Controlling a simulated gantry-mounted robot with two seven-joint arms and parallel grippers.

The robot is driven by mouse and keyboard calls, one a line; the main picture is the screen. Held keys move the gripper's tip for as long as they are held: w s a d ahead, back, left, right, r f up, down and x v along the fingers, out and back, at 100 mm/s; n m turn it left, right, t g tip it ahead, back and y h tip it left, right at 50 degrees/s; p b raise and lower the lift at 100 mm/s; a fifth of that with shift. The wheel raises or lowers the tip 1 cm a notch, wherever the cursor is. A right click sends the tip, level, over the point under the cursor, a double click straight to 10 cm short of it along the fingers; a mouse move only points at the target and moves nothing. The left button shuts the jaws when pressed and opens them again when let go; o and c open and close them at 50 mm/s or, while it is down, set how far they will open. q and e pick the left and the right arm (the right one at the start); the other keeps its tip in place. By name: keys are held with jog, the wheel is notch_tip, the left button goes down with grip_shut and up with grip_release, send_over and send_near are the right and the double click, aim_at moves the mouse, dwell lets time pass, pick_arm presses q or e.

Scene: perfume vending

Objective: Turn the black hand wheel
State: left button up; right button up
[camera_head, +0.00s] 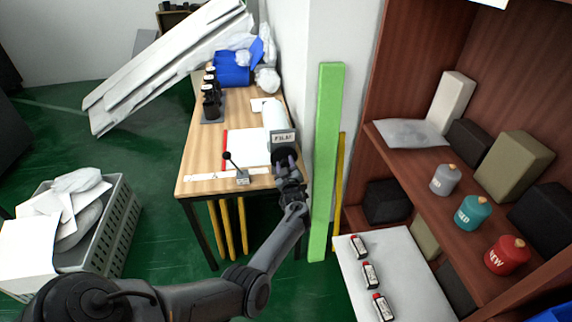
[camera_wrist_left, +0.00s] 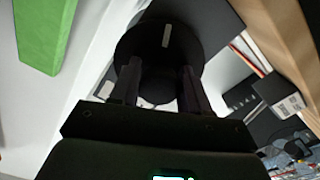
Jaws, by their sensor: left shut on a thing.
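The black hand wheel (camera_wrist_left: 158,50) is a dark round disc with a short pale mark near its top in the left wrist view. In the head view the wheel (camera_head: 284,155) shows only partly, at the front end of the device labelled FILM (camera_head: 282,138), behind my gripper. My left gripper (camera_head: 287,167) reaches over the table's right front corner to it. In the left wrist view the left gripper (camera_wrist_left: 160,88) has its two fingers on either side of the wheel's lower part, shut on it. My right gripper is in neither view.
The wooden table (camera_head: 203,150) also carries a small lever (camera_head: 230,160), a white sheet with a red edge (camera_head: 247,147) and black bottles (camera_head: 210,100). A green post (camera_head: 325,165) stands close right of my gripper. A shelf (camera_head: 420,165) with several bottles is further right.

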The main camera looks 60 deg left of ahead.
pick_arm(q)
jog(key=m, duration=0.3)
jog(key=shift+m+p, duration=0.35)
jog(key=shift+m, duration=0.05)
jog(key=m, duration=0.3)
jog(key=shift+s+a+m+p, duration=0.1)
jog(key=shift+m+p, duration=0.2)
jog(key=m+p, duration=0.1)
jog(key=m, duration=0.5)
jog(key=shift+s+r, duration=0.1)
jog(key=m+p, duration=0.1)
jog(key=m, duration=0.5)
jog(key=shift+r+m, duration=0.1)
jog(key=shift+m, duration=0.2)
jog(key=m, duration=0.4)
jog(key=shift+s+p, duration=0.1)
jog(key=shift+p, duration=0.2)
jog(key=shift+m, duration=1.2)
jog(key=o, duration=1)
